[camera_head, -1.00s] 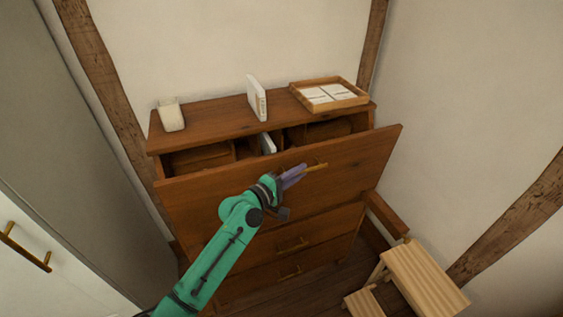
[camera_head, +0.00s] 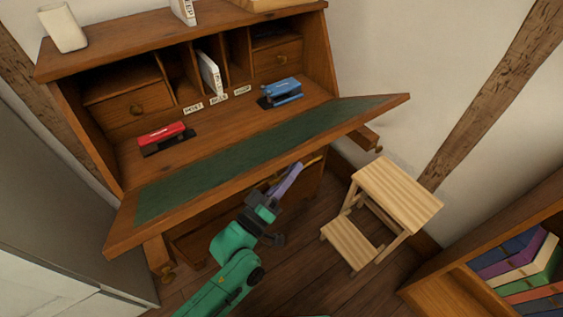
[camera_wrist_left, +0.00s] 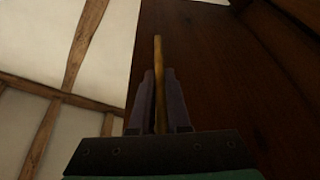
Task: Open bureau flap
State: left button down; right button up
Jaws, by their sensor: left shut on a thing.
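The wooden bureau (camera_head: 60,82) stands against the wall. Its flap (camera_head: 385,105) is swung well down, tilted toward me, with its green inner panel (camera_head: 250,155) facing up. My left gripper (camera_head: 293,178) is below the flap's outer edge, its purple fingers shut on the brass flap handle (camera_head: 312,161). In the left wrist view the handle (camera_wrist_left: 158,85) runs between the two fingers, beside the dark wood of the flap (camera_wrist_left: 230,70). Two wooden support arms (camera_head: 160,258) (camera_head: 365,137) stick out under the flap. My right gripper is not in view.
A wooden step stool (camera_head: 398,193) stands at the right. A bookcase (camera_head: 440,290) with several books is at the lower right.

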notch_tip(320, 180, down, 10)
jog(key=b, duration=0.8)
pick_arm(q)
notch_tip(320, 180, down, 16)
jog(key=s+m+g+h+b, duration=0.1)
jog(key=m+g+h+b, duration=0.1)
jog(key=m+b, duration=0.4)
jog(key=shift+d+r+m+h, duration=0.3)
jog(key=shift+m+h, duration=0.5)
jog(key=shift+m, duration=0.8)
pick_arm(e)
jog(key=w+a+r, duration=0.1)
jog(key=w+r, duration=0.1)
jog(key=w, duration=0.4)
jog(key=w+a+r, duration=0.2)
jog(key=w, duration=0.4)
jog(key=shift+w+r+m, duration=0.2)
jog(key=shift+w+m, duration=0.1)
jog(key=shift+w, duration=0.05)
pick_arm(q)
jog(key=c, duration=0.9)
grip_release()
jog(key=shift+f, duration=0.1)
